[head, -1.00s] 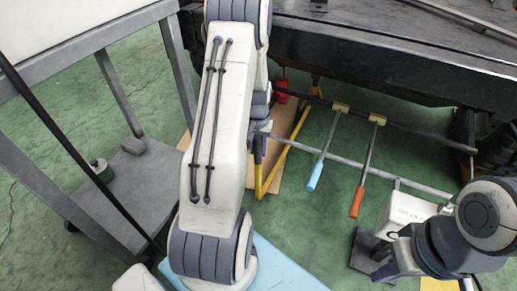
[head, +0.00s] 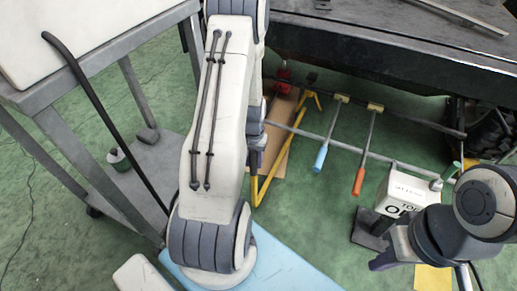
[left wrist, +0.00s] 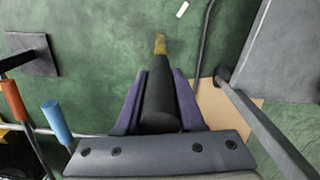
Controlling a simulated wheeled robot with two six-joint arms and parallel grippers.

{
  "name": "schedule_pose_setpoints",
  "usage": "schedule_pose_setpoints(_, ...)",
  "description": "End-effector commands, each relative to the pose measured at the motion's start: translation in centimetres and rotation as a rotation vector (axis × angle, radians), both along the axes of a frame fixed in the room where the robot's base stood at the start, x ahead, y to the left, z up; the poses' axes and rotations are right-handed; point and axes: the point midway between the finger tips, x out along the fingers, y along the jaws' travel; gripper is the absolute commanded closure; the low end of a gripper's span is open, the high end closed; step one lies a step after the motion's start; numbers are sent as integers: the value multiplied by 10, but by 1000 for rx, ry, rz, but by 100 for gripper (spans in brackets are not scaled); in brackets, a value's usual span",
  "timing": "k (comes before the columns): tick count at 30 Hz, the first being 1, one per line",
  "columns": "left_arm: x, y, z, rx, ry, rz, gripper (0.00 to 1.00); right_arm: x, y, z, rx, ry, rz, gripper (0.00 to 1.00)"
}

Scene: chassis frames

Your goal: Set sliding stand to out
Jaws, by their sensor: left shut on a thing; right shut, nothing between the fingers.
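My left gripper (left wrist: 160,104) shows in the left wrist view with its purple fingers shut on a dark cylindrical grip (left wrist: 160,92) that has a yellow end. I take this grip to be part of the yellow stand (head: 262,183), whose bent yellow bars show under the dark chassis in the head view. I cannot tell from these frames how far the stand is slid. My right gripper (head: 384,262) is at the lower right in the head view, shut and empty, near the white box.
A dark chassis (head: 400,62) spans the top right. Levers with blue (head: 321,158) and orange (head: 359,181) handles hang by a metal bar. A lettered white box (head: 402,190) stands right. A grey metal cart (head: 120,70) is at left. Green floor lies between.

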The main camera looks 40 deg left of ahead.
Motion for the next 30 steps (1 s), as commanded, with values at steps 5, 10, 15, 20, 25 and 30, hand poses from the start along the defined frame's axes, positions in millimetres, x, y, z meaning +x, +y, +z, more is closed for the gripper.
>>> schedule_pose_setpoints(5, -6, -6, 0, -2, 4, 0, 100, 0, 0, 4, 0, 0, 0, 100)
schedule_pose_setpoints(10, -6, -8, -1, -3, 6, -5, 100, 0, 0, 3, 0, 0, 0, 100)
schedule_pose_setpoints(15, -5, -10, -1, -3, 7, -8, 33, 0, 0, 3, 0, 0, 0, 100)
schedule_pose_setpoints(20, -1, -12, -1, 0, 2, -15, 33, 0, 0, 3, 0, 0, 0, 100)
schedule_pose_setpoints(25, 1, -13, 1, 2, -1, -17, 33, 0, 0, 4, 0, 0, 0, 100)
schedule_pose_setpoints(30, 1, -12, 23, 3, -4, -15, 33, 0, 0, 17, 0, 0, 0, 100)
